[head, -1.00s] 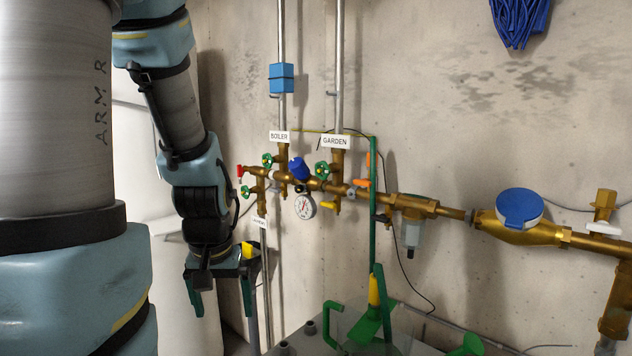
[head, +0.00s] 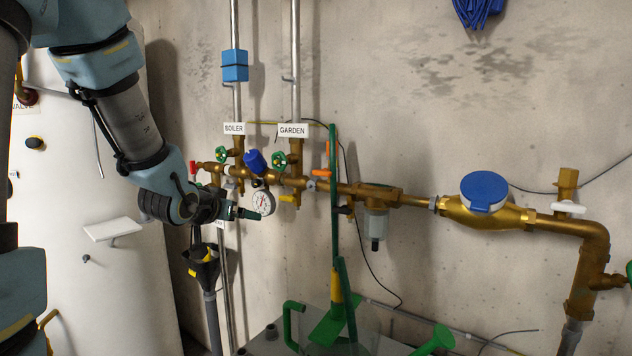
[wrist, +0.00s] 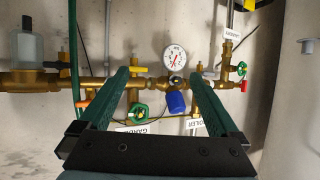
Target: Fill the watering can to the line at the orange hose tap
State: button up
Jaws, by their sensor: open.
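The watering can has a see-through body and green parts. Its green handle (head: 290,322) is at the bottom middle of the head view, and part of the can is cut off. I cannot make out a fill line or water. An orange tap handle (head: 331,176) sits on the brass pipe by an upright green hose (head: 335,225); it also shows in the wrist view (wrist: 83,103). My gripper (head: 249,213) is open and empty, pointing right in front of the pressure gauge (head: 262,203), left of the orange handle. In the wrist view, my gripper's fingers (wrist: 163,78) stand either side of the gauge.
Brass pipework runs along the wall, with green valve wheels (head: 279,159), a blue cap (head: 254,161) and a water meter (head: 485,193). A sign reads GARDEN (head: 292,130), another BOILER (head: 234,129). A white tank (head: 90,270) and a black funnel (head: 203,268) stand at left.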

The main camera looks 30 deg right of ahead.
aim_at(320, 173)
jog(key=s+d+r+m+g+h+b, duration=0.1)
jog(key=s+d+r+m+h, duration=0.1)
jog(key=d+r+h, duration=0.3)
jog(key=s+d+r+m+h, duration=0.2)
jog(key=d+h, duration=0.1)
jog(key=d, duration=0.4)
jog(key=p+x, duration=0.3)
jog(key=x, duration=0.6)
jog(key=shift+d+f, duration=0.15)
jog(key=shift+w+d+f+p, duration=0.1)
jog(key=shift+w+d+p, duration=0.2)
jog(key=shift+d, duration=0.35)
jog(key=shift+c, duration=0.2)
jog(key=c, duration=1.3)
